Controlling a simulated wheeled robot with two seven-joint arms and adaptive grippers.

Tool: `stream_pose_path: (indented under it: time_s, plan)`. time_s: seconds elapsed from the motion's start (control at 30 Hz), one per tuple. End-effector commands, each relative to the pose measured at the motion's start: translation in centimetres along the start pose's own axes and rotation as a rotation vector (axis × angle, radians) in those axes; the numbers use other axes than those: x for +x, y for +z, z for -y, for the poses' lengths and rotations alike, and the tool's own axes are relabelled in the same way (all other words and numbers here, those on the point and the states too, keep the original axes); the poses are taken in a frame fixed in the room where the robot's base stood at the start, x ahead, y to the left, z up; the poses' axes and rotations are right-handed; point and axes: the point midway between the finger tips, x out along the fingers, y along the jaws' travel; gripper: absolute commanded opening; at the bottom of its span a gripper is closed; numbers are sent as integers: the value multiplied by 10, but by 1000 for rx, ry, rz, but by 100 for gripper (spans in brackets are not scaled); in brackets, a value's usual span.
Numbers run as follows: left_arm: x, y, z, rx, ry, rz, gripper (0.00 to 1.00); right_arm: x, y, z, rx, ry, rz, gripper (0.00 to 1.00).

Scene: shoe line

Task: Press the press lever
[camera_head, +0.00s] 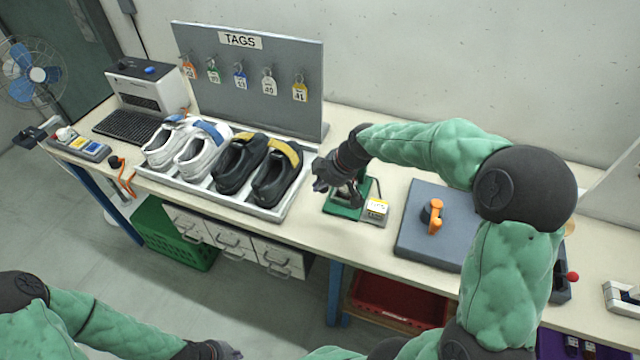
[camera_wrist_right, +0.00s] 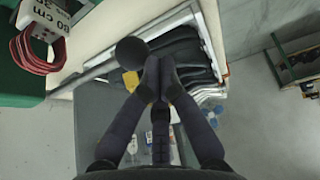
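A small device with a green base (camera_head: 342,208), which looks like the press, stands on the bench right of the shoes. My right gripper (camera_head: 322,180) is over it and hides most of its upper part. In the right wrist view the fingers of my right gripper (camera_wrist_right: 158,68) are together at the tips. A round black knob (camera_wrist_right: 131,52), which looks like the lever's end, is just left of the fingertips; I cannot tell if they touch. My left gripper (camera_head: 218,350) is low at the bottom edge, partly cut off, away from the bench; its fingers are unclear.
A white tray (camera_head: 287,205) of white and black shoes lies left of the device. The tag board (camera_head: 215,70) stands behind. A grey box with a yellow label (camera_head: 376,211) and a grey mat with an orange-handled tool (camera_head: 433,215) are right. Red cords (camera_wrist_right: 35,50) hang nearby.

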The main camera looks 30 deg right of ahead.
Motion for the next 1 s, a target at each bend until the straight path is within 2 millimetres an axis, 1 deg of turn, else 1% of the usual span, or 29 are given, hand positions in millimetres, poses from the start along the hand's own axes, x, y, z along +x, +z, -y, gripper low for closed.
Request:
stream_pose_path:
  time_s: [0.17,0.3,0.5,0.7,0.83,1.0]
  plan:
    - [-14,0,-5,0,0,0,0,-14,-16,-1,-3,0,-1,0]
    - [-29,1,-10,0,0,0,0,-30,-36,-3,-3,1,-1,0]
    - [-31,1,-11,0,0,0,0,-71,-32,4,1,5,-3,0]
    - [-36,1,-13,0,0,0,0,-104,-31,11,0,4,-2,0]
    - [-37,2,-13,0,0,0,0,-116,-30,13,0,3,-1,0]
    - [-38,2,-14,0,0,0,0,-122,-30,15,0,1,0,0]
